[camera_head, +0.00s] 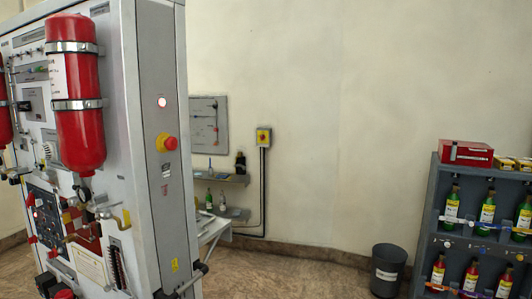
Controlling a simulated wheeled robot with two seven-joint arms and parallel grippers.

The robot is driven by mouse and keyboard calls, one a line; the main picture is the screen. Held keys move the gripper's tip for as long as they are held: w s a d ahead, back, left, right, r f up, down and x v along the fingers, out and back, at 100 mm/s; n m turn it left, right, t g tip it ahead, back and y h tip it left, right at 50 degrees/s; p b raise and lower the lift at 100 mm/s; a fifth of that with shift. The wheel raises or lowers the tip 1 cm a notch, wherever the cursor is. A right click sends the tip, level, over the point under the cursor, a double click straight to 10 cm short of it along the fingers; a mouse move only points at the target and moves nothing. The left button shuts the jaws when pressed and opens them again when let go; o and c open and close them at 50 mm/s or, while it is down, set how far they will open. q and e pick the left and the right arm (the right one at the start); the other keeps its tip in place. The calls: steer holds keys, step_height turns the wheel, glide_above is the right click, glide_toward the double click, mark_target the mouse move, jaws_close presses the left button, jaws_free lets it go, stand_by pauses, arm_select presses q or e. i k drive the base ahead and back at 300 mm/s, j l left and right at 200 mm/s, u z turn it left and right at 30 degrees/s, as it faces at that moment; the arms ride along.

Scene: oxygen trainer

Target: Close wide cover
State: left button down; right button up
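The oxygen trainer (150,70) is a tall grey cabinet at the left, seen at an angle. Its front carries a red cylinder (75,95) held by metal bands, with gauges, pipes and valves around and below it. A second red cylinder is cut off by the left edge. Neither of my grippers is in view.
A dark grey rack (434,196) with several bottles stands at the right, with a red box (466,153) on top. A dark bin (387,270) stands beside it. Small wall shelves (222,181) hold bottles behind the trainer. The floor between trainer and bin is clear.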

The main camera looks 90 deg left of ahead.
mark_target(35, 172)
steer(key=u, duration=4.15)
